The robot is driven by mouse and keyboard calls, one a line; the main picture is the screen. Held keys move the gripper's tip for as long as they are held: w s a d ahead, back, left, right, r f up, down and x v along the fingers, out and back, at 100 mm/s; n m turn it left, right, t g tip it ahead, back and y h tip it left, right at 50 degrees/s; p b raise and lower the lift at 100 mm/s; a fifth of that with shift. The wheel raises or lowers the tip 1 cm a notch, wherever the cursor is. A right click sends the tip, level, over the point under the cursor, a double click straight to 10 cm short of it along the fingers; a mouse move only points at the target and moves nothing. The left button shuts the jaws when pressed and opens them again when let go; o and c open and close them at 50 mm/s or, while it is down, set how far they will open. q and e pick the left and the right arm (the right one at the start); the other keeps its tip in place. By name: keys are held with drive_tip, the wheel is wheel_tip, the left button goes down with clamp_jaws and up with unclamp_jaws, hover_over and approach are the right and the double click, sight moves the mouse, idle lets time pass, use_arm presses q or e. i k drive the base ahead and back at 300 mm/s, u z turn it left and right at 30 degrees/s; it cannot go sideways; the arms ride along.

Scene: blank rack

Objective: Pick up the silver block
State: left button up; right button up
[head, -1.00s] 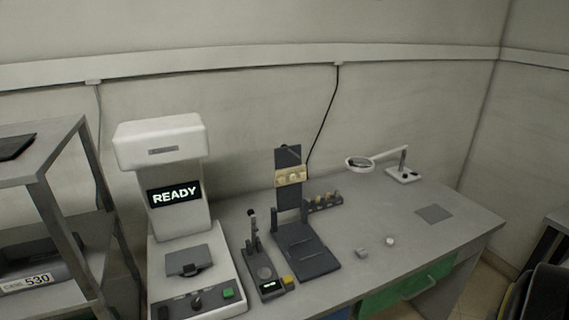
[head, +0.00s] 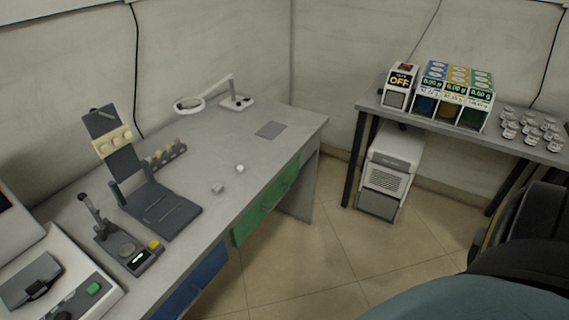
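A small silver-grey block (head: 218,188) lies on the grey workbench (head: 262,108), near its front edge and to the right of a dark stand. A small pale, roundish piece (head: 240,169) lies just behind it to the right. Both are too small to make out in detail. Neither of my grippers shows in the head view.
The dark stand (head: 170,212) and a small device with a yellow button (head: 154,245) stand left of the block. A magnifier lamp (head: 190,104) is behind. A second table (head: 398,118) with dispensers stands right; open floor (head: 350,255) lies between. A dark chair is at right.

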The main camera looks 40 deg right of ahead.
sight(218, 187)
drive_tip(key=z, duration=1.15)
drive_tip(key=k, duration=1)
drive_tip(key=z, duration=0.45)
drive_tip(key=i, duration=1.35)
drive_tip(key=u, duration=1.6)
drive_tip(key=i, duration=0.5)
drive_tip(key=u, duration=0.5)
